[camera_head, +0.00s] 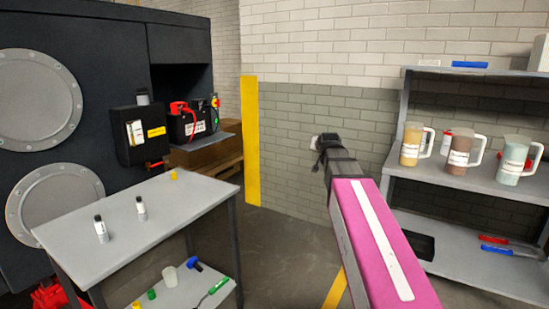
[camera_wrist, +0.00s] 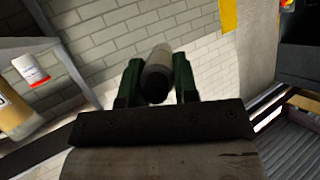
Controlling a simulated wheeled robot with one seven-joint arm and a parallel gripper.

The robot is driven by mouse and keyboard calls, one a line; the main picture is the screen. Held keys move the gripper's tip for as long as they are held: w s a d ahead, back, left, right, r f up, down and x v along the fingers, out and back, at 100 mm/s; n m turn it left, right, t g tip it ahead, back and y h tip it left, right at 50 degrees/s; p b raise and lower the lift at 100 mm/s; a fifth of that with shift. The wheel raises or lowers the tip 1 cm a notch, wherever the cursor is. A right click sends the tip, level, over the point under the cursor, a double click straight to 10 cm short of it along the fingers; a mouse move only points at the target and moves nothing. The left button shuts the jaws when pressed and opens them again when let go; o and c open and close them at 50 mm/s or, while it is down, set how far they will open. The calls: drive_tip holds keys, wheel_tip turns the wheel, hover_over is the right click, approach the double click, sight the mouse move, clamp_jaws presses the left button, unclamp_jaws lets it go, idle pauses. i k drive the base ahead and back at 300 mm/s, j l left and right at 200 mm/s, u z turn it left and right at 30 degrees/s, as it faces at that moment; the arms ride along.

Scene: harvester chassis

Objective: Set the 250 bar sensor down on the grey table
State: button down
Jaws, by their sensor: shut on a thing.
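My gripper (camera_head: 323,148) is at the end of my pink arm, in the air in front of the brick wall. In the wrist view its green-edged fingers (camera_wrist: 157,72) are shut on a small pale cylindrical sensor (camera_wrist: 158,62) with a dark near end. Its label does not show, so I cannot read 250 bar on it. The grey table (camera_head: 165,218) stands at the left, well apart from my gripper. Two white sensors with black tops, one nearer (camera_head: 101,230) and one farther (camera_head: 141,209), stand upright on it.
A yellow cap (camera_head: 173,175) sits at the table's far edge; its right half is mostly clear. Shelving with jugs (camera_head: 461,152) stands right. A dark machine (camera_head: 100,80) stands behind the table.

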sight(100, 224)
drive_tip(key=i+u, duration=0.25)
drive_tip(key=u, duration=0.25)
drive_tip(key=i+l+u, duration=0.1)
drive_tip(key=u, duration=0.4)
drive_tip(key=i+l+u, duration=0.25)
drive_tip(key=u, duration=0.25)
drive_tip(key=i+l+u, duration=0.25)
drive_tip(key=u, duration=0.2)
drive_tip(key=k, duration=0.1)
